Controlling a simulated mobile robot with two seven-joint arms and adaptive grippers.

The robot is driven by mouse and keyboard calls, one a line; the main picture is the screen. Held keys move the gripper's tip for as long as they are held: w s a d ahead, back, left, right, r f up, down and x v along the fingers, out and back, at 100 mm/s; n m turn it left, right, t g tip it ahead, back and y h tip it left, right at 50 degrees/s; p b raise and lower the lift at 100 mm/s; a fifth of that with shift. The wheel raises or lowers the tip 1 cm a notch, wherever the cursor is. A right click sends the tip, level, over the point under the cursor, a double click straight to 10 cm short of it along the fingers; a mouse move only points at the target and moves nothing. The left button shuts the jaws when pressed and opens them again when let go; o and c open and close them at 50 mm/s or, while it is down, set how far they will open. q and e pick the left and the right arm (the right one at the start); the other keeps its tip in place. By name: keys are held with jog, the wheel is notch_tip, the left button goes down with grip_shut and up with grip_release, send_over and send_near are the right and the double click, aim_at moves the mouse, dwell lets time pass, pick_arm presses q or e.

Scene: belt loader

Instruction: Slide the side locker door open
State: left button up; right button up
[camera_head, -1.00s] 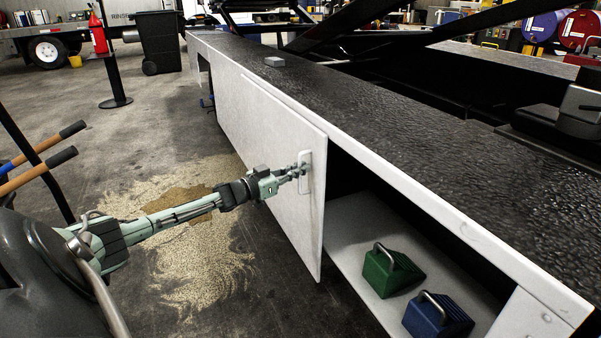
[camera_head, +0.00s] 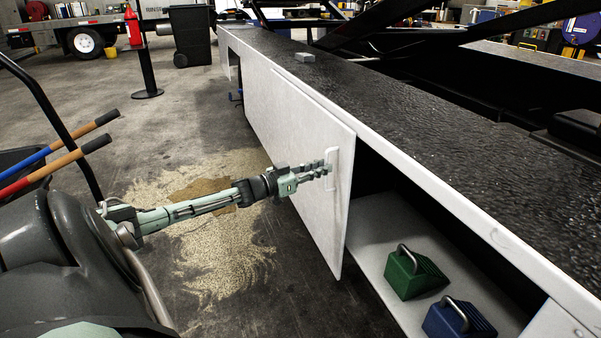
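The white side locker door (camera_head: 290,125) hangs on the side of the long loader body and stands partly slid to the left. To the right of its edge the locker is open. A pale upright handle (camera_head: 334,160) is near the door's right edge. My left gripper (camera_head: 326,169) is at the handle, its fingertips at or just short of the handle's left side. Its two fingers look slightly parted, with nothing clearly held between them. Whether they touch the handle cannot be made out. My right gripper is not in view.
A green chock (camera_head: 415,278) and a blue chock (camera_head: 455,322) sit on the locker's white floor (camera_head: 375,250). A black bin (camera_head: 190,35) and a post with a red extinguisher (camera_head: 134,28) stand behind. Spilled granules (camera_head: 215,265) lie on the floor beneath my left arm.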

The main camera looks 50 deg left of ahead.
pick_arm(q)
jog(key=s+a, duration=0.2)
jog(key=s, duration=0.7)
jog(key=shift+s, duration=0.3)
